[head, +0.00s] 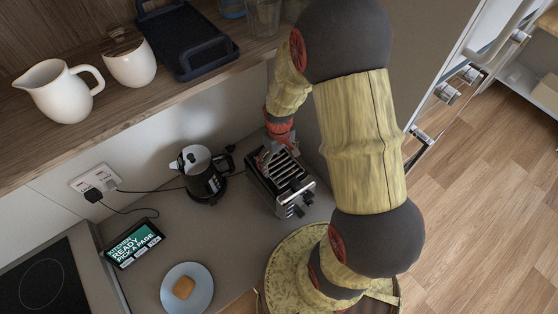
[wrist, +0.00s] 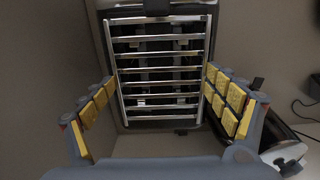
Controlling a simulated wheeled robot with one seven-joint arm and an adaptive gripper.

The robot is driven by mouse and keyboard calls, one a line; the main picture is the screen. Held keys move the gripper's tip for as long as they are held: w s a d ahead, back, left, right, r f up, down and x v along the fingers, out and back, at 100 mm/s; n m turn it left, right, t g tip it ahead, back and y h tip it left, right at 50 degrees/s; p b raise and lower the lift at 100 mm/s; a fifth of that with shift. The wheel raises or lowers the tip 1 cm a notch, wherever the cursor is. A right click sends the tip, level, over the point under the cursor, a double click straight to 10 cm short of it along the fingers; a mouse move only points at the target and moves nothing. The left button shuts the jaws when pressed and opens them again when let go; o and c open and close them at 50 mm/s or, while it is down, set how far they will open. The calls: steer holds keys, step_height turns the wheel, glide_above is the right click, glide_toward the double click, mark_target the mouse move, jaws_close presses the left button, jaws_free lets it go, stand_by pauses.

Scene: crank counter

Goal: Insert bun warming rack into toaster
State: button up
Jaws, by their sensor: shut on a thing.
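The bun warming rack (wrist: 160,68) is a silver frame with several parallel bars, seen from above in the wrist view. It lies over the dark slots of the toaster (wrist: 160,124), but whether its feet sit in the slots is hidden. In the head view the toaster (head: 296,203) is a dark and silver box on the counter, with levers facing front right. My gripper (head: 277,143) is over the toaster's far end. In the wrist view its padded fingers (wrist: 160,79) close on the rack's two side rails.
A black and white kettle (head: 203,176) stands left of the toaster, with a cord. A wooden shelf (head: 140,98) overhangs the back.

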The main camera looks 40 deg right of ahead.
mark_target(279, 165)
steer(key=shift+f, duration=0.35)
steer(key=o, duration=0.9)
steer(key=shift+c, duration=0.2)
steer(key=shift+o, duration=0.3)
steer(key=shift+r, duration=3.8)
